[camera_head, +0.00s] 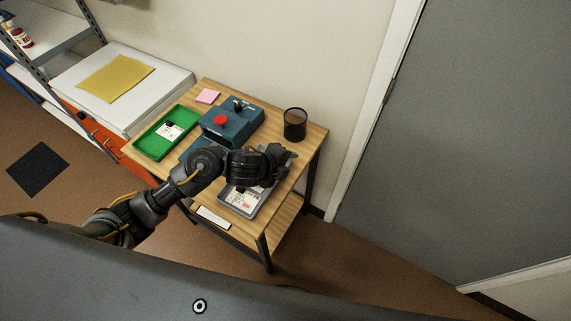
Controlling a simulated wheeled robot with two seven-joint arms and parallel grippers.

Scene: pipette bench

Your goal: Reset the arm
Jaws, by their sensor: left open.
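My left arm reaches in from the lower left over the wooden table. My left gripper (282,157) is open above the table's right part, partly hidden by its own wrist. Beneath it lies a grey tray (232,206) with white labelled items in it; the arm covers much of this tray. I cannot tell whether the fingers touch anything. My right gripper is not in view.
A blue-grey device (248,120) with a red button stands behind my wrist. A green tray (149,145) with a white card is left of it, and a black mesh cup (295,124) is at the back right. A white-topped cabinet (155,97) adjoins the table on the left.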

